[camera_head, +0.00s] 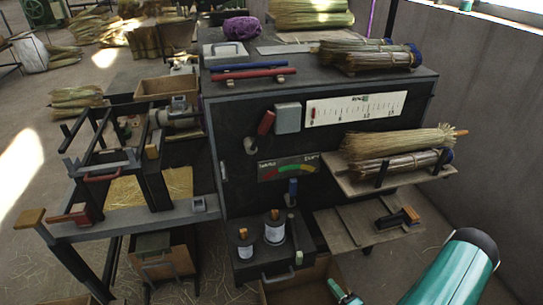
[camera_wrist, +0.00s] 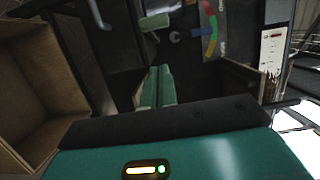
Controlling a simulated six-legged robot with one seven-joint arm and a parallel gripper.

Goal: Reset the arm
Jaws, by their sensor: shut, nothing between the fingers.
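My gripper (camera_wrist: 158,72) shows in the wrist view as two green fingers side by side, pressed together with nothing between them. It points toward the dark front of the winding cabinet, apart from anything I can make out. My teal arm (camera_head: 455,270) rises at the lower right of the head view. A small teal piece at the bottom edge, by an open wooden box, looks like part of my arm, but the fingers cannot be made out there.
The dark cabinet (camera_head: 235,125) carries a gauge strip and a coloured dial. Broom bundles (camera_head: 395,145) lie on a side shelf (camera_head: 370,185). The winding frame (camera_head: 150,190) is at left. A wooden box (camera_wrist: 35,95) is close at left in the wrist view.

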